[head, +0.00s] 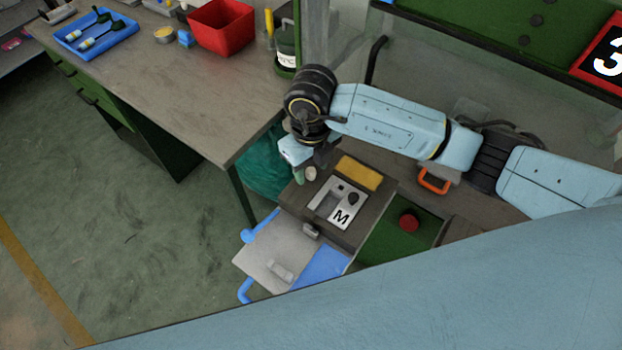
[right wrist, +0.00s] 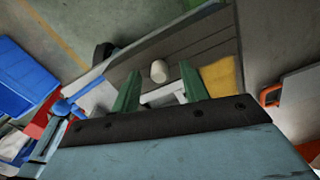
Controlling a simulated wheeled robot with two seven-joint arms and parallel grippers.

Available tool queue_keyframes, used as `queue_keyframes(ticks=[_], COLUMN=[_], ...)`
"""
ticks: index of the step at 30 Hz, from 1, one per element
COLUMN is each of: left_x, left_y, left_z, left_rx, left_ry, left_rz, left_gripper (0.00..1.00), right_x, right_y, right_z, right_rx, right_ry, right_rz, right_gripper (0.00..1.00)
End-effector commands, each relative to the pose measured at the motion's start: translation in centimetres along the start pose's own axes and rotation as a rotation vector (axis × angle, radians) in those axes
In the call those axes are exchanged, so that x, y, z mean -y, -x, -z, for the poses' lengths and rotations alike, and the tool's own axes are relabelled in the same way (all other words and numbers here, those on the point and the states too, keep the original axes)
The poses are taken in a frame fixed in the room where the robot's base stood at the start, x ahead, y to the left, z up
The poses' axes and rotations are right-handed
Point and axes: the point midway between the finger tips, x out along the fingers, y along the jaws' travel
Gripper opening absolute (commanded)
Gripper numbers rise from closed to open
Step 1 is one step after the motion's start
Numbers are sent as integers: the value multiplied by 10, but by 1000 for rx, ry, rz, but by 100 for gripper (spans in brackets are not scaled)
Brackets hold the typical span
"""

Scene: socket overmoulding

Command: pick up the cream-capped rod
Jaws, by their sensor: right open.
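The cream-capped rod shows as a pale rounded cap (head: 311,174) at the left side of a dark block in the head view. In the right wrist view the cream cap (right wrist: 158,71) stands up from the dark top, and I cannot see the rod below it. My right gripper (head: 304,165) is over the left edge of the block, pointing down near the cap. In the right wrist view its green fingers (right wrist: 159,80) are apart, with the cap between and slightly beyond them. Contact is not visible. My left gripper is not in view.
A metal plate marked M (head: 342,216) and a yellow pad (head: 358,173) lie on the block. A grey plate (head: 268,258) juts out in front. A red button (head: 409,221) is to the right. A blue tray (head: 72,47) and red bin (head: 222,27) stand on the left bench.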

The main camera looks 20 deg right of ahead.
Motion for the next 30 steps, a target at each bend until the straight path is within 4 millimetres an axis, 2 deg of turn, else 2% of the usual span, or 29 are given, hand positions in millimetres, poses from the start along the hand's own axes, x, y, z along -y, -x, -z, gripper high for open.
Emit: queue_keyframes(ticks=[7, 17, 25, 30], left_x=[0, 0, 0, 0], left_y=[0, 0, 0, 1], left_z=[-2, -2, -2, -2], left_rx=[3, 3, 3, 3], left_ry=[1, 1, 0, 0], left_rz=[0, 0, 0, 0], left_gripper=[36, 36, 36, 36], right_x=[0, 0, 0, 0], right_y=[0, 0, 1, 22], right_z=[-1, 0, -1, -2], right_rx=[2, 2, 3, 7], right_ry=[0, 1, 0, 2], right_rz=[0, 0, 0, 1], right_gripper=[43, 0, 0, 0])
